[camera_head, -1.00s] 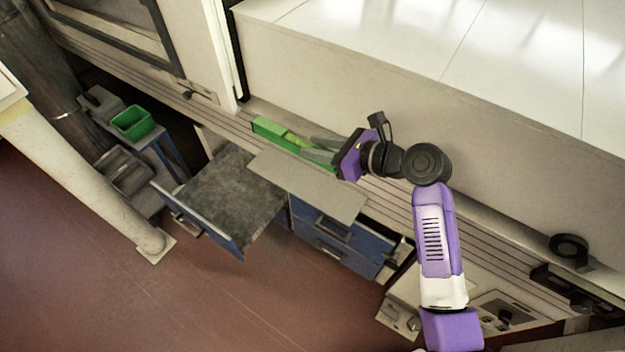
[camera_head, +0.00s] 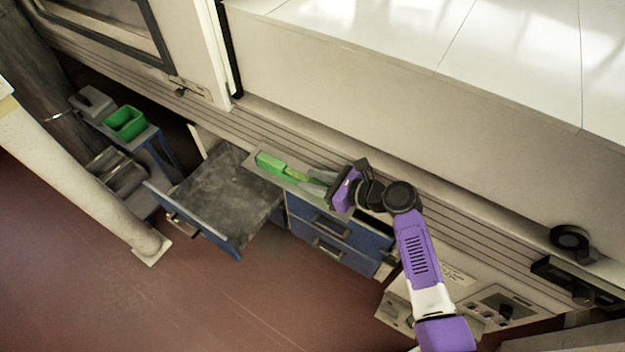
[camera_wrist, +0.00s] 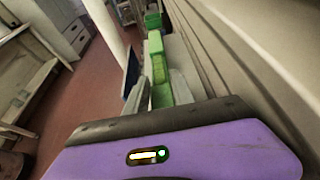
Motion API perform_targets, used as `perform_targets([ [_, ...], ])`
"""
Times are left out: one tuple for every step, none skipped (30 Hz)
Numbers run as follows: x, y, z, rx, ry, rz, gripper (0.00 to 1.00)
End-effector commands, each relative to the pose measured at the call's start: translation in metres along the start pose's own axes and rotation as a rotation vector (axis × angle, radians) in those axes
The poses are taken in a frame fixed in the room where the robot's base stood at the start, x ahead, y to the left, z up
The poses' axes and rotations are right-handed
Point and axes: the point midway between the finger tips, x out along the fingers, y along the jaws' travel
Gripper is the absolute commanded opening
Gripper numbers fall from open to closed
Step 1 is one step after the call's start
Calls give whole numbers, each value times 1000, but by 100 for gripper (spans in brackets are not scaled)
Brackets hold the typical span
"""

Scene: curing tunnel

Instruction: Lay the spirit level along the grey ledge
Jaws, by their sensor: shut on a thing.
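The green spirit level (camera_head: 270,163) is held by one end in my gripper (camera_head: 320,180), its free end pointing to the upper left. In the wrist view, the level (camera_wrist: 159,70) runs away from me between the two grey fingers of my gripper (camera_wrist: 162,92). The grey ledge (camera_head: 274,180) is the flat strip above the blue drawers. The level appears over it and roughly in line with its long side. I cannot tell whether it touches the ledge. The fingers and wrist hide part of the ledge's right end.
A pale ribbed wall (camera_head: 460,235) runs close behind the ledge. A blue drawer (camera_head: 195,232) stands pulled out at the left. A green bin (camera_head: 125,122) sits on a small stand farther left. A white post (camera_head: 100,195) rises from the open red floor.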

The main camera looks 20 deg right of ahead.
Motion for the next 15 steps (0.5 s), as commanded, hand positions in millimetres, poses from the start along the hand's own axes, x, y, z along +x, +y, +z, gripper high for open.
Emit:
perform_targets([
  [0,-1,2,-1,-3,-1,0],
  [0,-1,2,-1,-3,-1,0],
  [0,-1,2,-1,-3,-1,0],
  [0,-1,2,-1,-3,-1,0],
  [0,-1,2,-1,-3,-1,0],
  [0,-1,2,-1,-3,-1,0],
  [0,-1,1,-1,-3,-1,0],
  [0,-1,0,-1,-3,-1,0],
  [1,0,-1,0,-1,-1,32],
  [1,0,0,0,-2,-1,38],
  [1,0,0,-1,-2,-1,44],
  [0,0,0,-1,-2,-1,51],
  [0,0,0,-1,-2,-1,52],
  [0,0,0,-1,-1,-1,52],
  [0,0,0,-1,-2,-1,52],
])
